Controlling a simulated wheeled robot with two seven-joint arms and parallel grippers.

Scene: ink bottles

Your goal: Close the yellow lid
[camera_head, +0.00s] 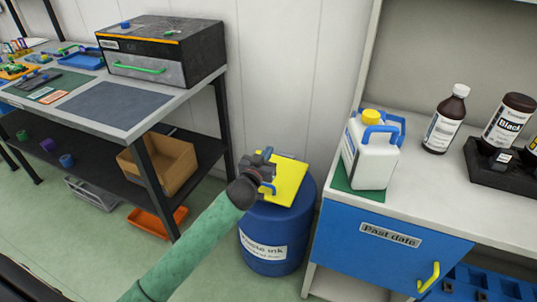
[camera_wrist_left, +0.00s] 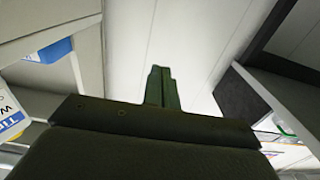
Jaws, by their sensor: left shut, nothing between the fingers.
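The yellow lid (camera_head: 288,182) is a square panel on top of the blue waste ink drum (camera_head: 270,247), between the bench and the cabinet. A small blue handle shows at the lid's left side. I cannot tell whether the lid lies fully flat. My left gripper (camera_head: 267,156) is at the lid's back-left edge and hides part of it; I cannot tell whether it touches. Its fingers are shut and empty, as the left wrist view also shows (camera_wrist_left: 162,88). The lid is not visible in that wrist view. My right gripper is not in view.
A white jug (camera_head: 371,155) with a yellow cap stands on a green mat on the cabinet top (camera_head: 420,185), right of the drum. A brown bottle (camera_head: 445,122) stands behind it. The bench (camera_head: 160,100) with a black box (camera_head: 160,50) is at left.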

